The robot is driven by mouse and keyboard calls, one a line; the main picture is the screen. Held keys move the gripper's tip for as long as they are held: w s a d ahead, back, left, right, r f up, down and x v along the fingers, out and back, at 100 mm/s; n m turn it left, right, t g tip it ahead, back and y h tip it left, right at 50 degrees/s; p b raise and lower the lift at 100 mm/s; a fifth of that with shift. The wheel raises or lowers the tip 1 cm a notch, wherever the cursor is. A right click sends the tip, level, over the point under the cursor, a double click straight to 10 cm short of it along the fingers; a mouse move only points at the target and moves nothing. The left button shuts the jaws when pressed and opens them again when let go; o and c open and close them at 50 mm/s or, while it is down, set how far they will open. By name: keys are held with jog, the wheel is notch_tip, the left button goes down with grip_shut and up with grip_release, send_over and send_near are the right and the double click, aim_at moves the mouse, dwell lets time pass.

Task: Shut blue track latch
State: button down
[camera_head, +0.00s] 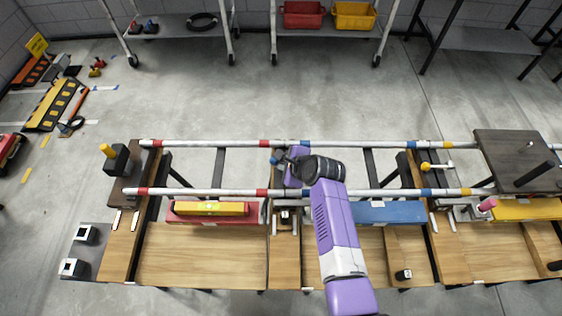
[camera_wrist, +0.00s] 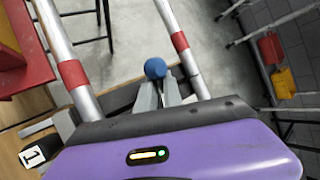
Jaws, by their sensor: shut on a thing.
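The blue track latch shows as a round blue knob (camera_wrist: 155,68) in the wrist view, between the two silver rails. My gripper (camera_wrist: 157,84) has its grey fingers closed around the knob. In the head view, my purple arm reaches over the near rail, and my gripper (camera_head: 284,158) is at the blue latch (camera_head: 276,158) near the far rail. My wrist hides most of the latch's base there, so I cannot tell its exact angle.
Two banded rails (camera_head: 205,143) run across wooden benches (camera_head: 200,255). A yellow-knobbed latch (camera_head: 425,166) and a pink knob (camera_head: 487,204) are to the right. A dark platform (camera_head: 515,160) covers the rails at far right. Open floor lies behind, with shelves beyond.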

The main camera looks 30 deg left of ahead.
jog(key=c, duration=1.5)
grip_release()
jog(key=p+v, duration=0.1)
jog(key=v, duration=0.6)
jog(key=shift+s+d+r, duration=0.15)
jog(key=shift+d+r, duration=0.05)
jog(key=shift+d, duration=0.05)
